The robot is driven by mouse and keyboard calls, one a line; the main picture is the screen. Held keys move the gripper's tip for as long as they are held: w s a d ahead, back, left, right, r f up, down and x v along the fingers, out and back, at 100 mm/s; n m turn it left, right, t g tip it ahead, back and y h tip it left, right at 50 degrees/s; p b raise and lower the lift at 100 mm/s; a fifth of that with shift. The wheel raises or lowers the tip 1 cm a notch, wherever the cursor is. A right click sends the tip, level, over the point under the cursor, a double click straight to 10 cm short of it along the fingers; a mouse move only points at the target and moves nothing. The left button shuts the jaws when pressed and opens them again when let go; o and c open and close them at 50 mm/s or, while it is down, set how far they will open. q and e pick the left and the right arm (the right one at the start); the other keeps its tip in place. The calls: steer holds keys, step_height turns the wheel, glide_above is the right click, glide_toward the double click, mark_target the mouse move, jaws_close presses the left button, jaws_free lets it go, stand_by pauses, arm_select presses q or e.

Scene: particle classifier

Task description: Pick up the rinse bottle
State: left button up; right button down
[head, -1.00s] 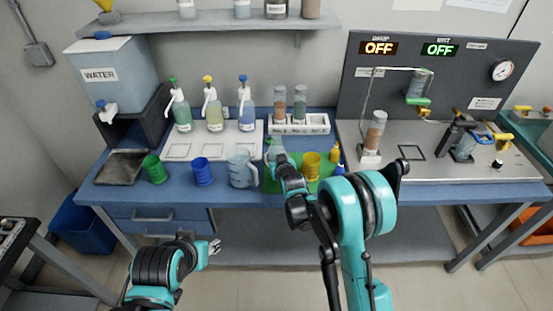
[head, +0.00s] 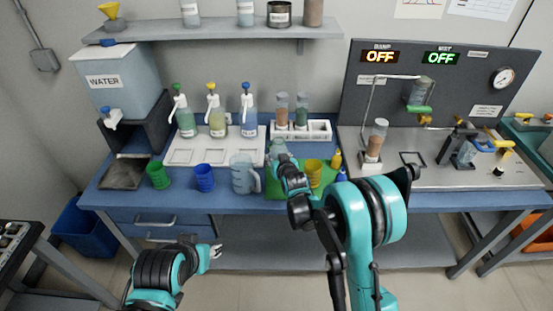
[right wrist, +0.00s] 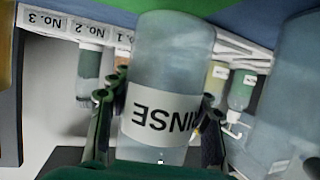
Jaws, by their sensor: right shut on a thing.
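The rinse bottle (right wrist: 172,50) is a pale grey-blue translucent bottle with a white RINSE label, upside down in the right wrist view. My right gripper (right wrist: 160,122) is shut on it, with a dark finger on each side. In the head view, the bottle (head: 278,147) shows only partly beyond my right gripper (head: 284,162), over the back of the green mat. My left gripper (head: 216,251) hangs in front of the bench, away from the objects; its fingers are too small to judge.
A tube rack (head: 318,131) is behind. Pump bottles (head: 217,122) stand at back left; the panel rig (head: 450,173) is at right.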

mark_target(277, 143)
arm_select(q)
steer(key=shift+r+p, duration=1.2)
steer(key=shift+r, duration=0.1)
arm_select(e)
steer(key=shift+r, duration=3.3)
